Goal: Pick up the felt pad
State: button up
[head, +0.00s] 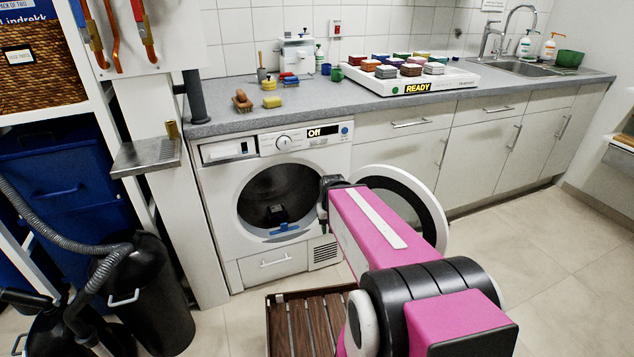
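I cannot pick out the felt pad for certain. A small dark object (277,212) lies low inside the open drum of the front-loading machine (222,200), too dark to name. A flat blue piece (284,229) shows at the lower lip of the drum opening. Several coloured blocks or pads (386,71) sit on a white tray marked READY (440,84) on the counter. My gripper (324,204) is at the end of my pink arm, just right of the drum opening. It is small and partly hidden by my arm, so its fingers are unclear.
The machine's round door (437,222) stands open to the right, behind my arm. The grey counter (225,118) holds a brush (242,101), sponges and a white appliance. A slatted wooden item (310,320) is on the floor. Black canisters stand at left; the floor at right is clear.

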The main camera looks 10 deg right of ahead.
aim_at(273, 102)
jog(key=j, duration=0.4)
jog(key=k+j+z, duration=0.15)
jog(key=j, duration=0.7)
jog(key=z, duration=0.05)
